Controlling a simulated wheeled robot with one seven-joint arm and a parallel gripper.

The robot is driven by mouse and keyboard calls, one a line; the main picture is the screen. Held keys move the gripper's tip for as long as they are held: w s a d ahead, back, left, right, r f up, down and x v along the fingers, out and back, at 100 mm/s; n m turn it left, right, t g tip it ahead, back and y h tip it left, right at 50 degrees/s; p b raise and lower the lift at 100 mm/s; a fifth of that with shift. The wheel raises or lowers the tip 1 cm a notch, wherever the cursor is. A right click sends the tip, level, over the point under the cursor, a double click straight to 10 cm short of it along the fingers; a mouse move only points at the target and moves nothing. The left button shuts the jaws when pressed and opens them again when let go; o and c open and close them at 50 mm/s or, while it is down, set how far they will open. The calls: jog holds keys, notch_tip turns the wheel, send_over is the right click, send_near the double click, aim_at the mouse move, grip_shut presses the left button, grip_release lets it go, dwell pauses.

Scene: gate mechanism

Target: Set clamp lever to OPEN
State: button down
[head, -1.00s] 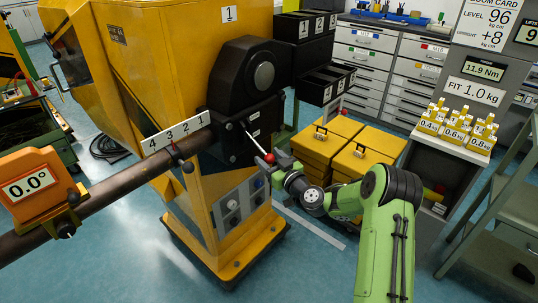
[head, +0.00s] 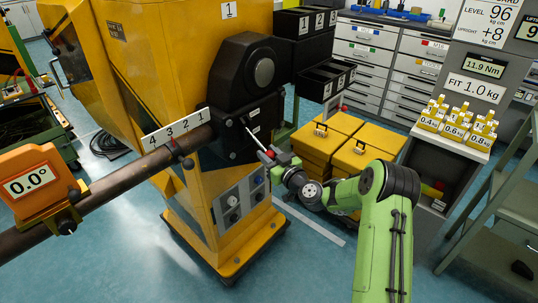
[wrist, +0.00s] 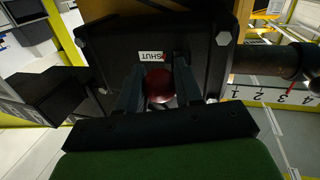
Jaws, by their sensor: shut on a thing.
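The clamp lever (head: 255,138) is a thin pale rod with a red knob. It slopes down and right out of the black clamp housing (head: 235,143) on the yellow machine. My gripper (head: 271,156) is at the lever's outer end, shut on the red knob. In the wrist view the red knob (wrist: 160,88) sits between the two dark fingers of my gripper (wrist: 159,92). A white SHUT label (wrist: 150,57) shows just beyond the knob. The small labels on the housing are unreadable in the head view, and I see no readable OPEN mark.
A dark bar (head: 125,187) with a numbered plate (head: 175,131) and an orange 0.0° box (head: 33,180) runs left from the housing. Yellow cases (head: 325,135) stand right of the machine. Blue floor in front is clear.

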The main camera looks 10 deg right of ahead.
aim_at(270, 151)
jog(key=r+g+p, duration=0.1)
jog(key=p, duration=0.1)
jog(key=r+g+h+p, duration=0.1)
jog(key=r+p, duration=0.1)
jog(key=p, duration=0.1)
jog(key=s+r+n+g+p, duration=0.1)
jog(key=p, duration=0.1)
jog(key=shift+d+r+g+h+p, duration=0.3)
jog(key=shift+d+p, duration=0.05)
jog(key=shift+p, duration=0.05)
notch_tip(270, 151, up, 2)
jog(key=g+p, duration=0.1)
jog(key=p, duration=0.1)
jog(key=g+h+p, duration=0.1)
jog(key=p, duration=0.1)
jog(key=shift+r, duration=0.25)
jog(key=shift+r+n+g+h+p, duration=0.4)
jog(key=shift+r+g+h+p, duration=0.2)
jog(key=shift+r+g+p, duration=0.4)
jog(key=shift+w+a+r+g+h+p, duration=0.3)
jog(key=shift+r+g+h+p, duration=0.15)
jog(key=shift+g+p, duration=0.4)
jog(key=shift+w+r+p, duration=0.25)
jog(key=shift+r+p, duration=0.15)
jog(key=shift+r, duration=0.15)
jog(key=shift+a, duration=0.1)
jog(key=c, duration=0.8)
grip_release()
jog(key=shift+o, duration=0.2)
jog(key=shift+f, duration=0.1)
